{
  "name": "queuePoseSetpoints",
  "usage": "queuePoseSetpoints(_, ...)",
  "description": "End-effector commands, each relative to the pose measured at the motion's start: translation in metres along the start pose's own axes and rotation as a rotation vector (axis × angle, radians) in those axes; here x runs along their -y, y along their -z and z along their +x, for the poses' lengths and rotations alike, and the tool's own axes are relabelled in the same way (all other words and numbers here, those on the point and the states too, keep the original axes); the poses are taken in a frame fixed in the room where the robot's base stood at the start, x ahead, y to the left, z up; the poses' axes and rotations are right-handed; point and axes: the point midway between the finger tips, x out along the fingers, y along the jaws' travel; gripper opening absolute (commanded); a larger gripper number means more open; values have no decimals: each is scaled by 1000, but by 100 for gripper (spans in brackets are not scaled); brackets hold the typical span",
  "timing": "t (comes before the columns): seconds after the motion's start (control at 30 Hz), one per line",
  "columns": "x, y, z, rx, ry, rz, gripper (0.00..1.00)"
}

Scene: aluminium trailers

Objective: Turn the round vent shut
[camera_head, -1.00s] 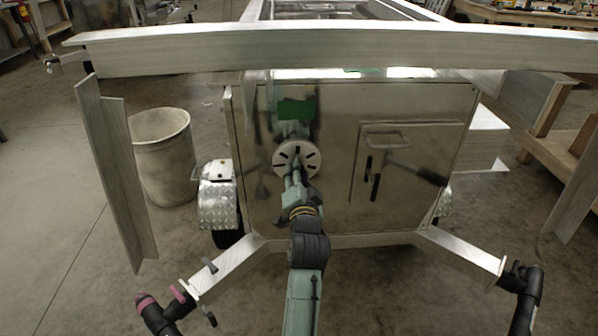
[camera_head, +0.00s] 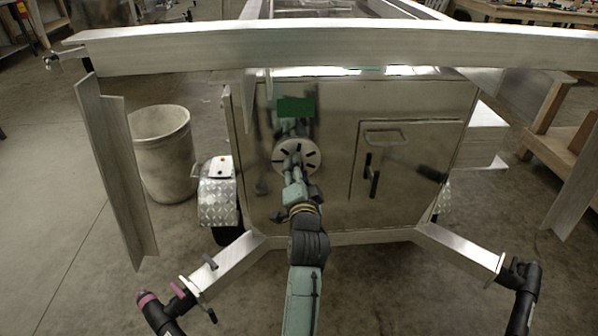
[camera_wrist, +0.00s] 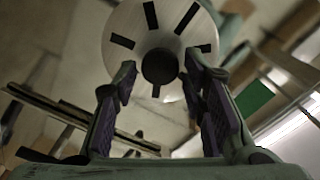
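The round vent (camera_head: 311,151) is a pale metal disc with several dark radial slots, on the front panel of the metal box. In the wrist view the vent (camera_wrist: 170,24) fills the upper middle, with its slots showing dark and a dark round knob (camera_wrist: 159,67) at its centre. My gripper (camera_wrist: 160,68) is open, its two purple-padded fingers apart on the left and right of the knob. I see gaps between the fingers and the knob; I cannot tell whether the tips touch the disc. In the head view my gripper (camera_head: 294,168) hides the vent's lower middle.
A green label (camera_head: 296,107) is above the vent. A hatch with a handle (camera_head: 373,182) is to its right on the box panel (camera_head: 335,200). A long metal beam (camera_head: 330,50) crosses above. A bin (camera_head: 163,155) stands on the left.

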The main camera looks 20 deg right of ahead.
Motion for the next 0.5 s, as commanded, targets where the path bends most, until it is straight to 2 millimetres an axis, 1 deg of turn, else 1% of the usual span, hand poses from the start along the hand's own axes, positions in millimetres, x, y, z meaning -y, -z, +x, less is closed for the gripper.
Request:
queuePoseSetpoints(0.03, 0, 0, 0, 0, 0, 0, 44)
queuePoseSetpoints(0.1, 0, 0, 0, 0, 0, -1, 49)
queuePoseSetpoints(0.37, 0, 0, 0, 0, 0, -1, 49)
queuePoseSetpoints(0.5, -1, 0, -7, 0, -1, -1, 49)
